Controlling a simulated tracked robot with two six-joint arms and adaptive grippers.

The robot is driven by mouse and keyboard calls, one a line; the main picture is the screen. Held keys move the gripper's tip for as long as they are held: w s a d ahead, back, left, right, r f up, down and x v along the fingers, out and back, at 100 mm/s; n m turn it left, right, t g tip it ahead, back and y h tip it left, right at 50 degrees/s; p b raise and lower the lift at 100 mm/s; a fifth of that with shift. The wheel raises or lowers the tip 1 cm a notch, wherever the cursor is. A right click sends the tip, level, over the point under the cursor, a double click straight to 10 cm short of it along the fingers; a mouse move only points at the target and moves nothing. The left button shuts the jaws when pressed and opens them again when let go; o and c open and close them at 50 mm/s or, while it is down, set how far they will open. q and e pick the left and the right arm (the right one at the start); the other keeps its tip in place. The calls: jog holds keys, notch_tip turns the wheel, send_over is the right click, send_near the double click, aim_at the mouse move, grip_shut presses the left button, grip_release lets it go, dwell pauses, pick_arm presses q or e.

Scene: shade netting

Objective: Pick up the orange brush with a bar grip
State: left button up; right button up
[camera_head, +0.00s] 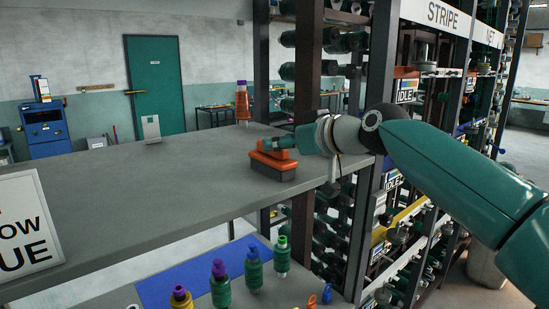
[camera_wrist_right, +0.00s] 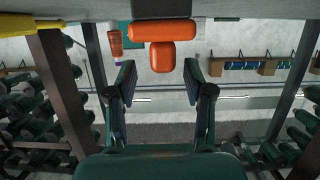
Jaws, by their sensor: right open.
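The orange brush (camera_head: 272,164) lies on the grey shelf (camera_head: 150,185) near its right end, with an orange bar grip above its block. In the right wrist view the brush (camera_wrist_right: 162,32) sits ahead of the fingers at the top, its bar and block both showing. My right gripper (camera_wrist_right: 158,75) is open, with a finger on either side of empty space and the brush just beyond the tips. In the head view my right gripper (camera_head: 285,143) reaches in from the right at the brush's height; whether it touches cannot be told. My left gripper is not in view.
A small grey stand (camera_head: 151,128) and a white sign (camera_head: 25,225) are on the shelf. Several green and purple spools (camera_head: 220,284) stand below. Dark rack posts (camera_head: 308,100) rise at the right.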

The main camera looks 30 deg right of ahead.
jog(key=p+x, duration=0.1)
jog(key=x, duration=0.3)
jog(key=shift+a+f, duration=0.1)
jog(key=shift+f, duration=0.05)
jog(key=shift+s, duration=0.15)
grip_shut()
